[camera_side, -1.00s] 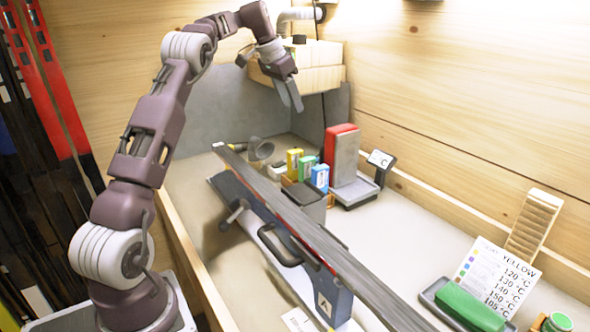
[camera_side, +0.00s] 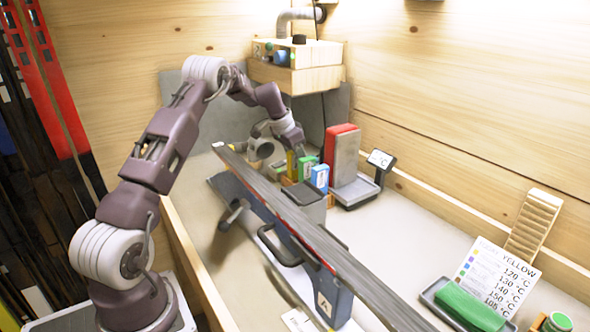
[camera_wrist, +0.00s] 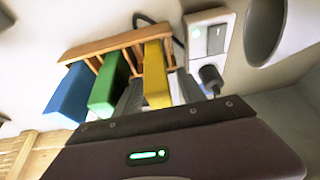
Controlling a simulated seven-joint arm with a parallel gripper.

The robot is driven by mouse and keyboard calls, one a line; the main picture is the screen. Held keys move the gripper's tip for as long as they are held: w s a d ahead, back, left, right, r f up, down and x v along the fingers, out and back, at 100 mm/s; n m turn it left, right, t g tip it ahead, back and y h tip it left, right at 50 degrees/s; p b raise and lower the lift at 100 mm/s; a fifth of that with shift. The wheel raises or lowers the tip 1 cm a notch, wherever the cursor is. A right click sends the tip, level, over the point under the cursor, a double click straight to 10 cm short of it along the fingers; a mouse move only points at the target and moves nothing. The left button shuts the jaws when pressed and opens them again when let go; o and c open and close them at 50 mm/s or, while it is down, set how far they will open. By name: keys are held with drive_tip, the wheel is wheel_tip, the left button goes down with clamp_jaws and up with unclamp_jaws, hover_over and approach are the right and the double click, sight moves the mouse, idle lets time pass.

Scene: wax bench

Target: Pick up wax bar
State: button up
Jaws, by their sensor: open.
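Three wax bars, yellow, green and blue, stand side by side in a wooden rack (camera_wrist: 100,46). The yellow bar (camera_wrist: 156,75) is nearest my gripper (camera_wrist: 158,95); in the side view it is partly hidden (camera_side: 291,166). The green bar (camera_wrist: 109,84) is in the middle, also seen in the side view (camera_side: 307,168). The blue bar (camera_wrist: 69,95) is at the outer end, in the side view at right (camera_side: 320,178). My gripper is open, with its grey fingers on either side of the yellow bar in the wrist view. Contact cannot be told.
A long ski (camera_side: 330,250) lies across the bench in front of the rack. A red and grey block (camera_side: 342,155) stands right of the rack beside a small display (camera_side: 380,160). A wooden box (camera_side: 300,75) hangs behind. A grey round nozzle (camera_wrist: 265,28) is close by.

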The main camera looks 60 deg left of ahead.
clamp_jaws()
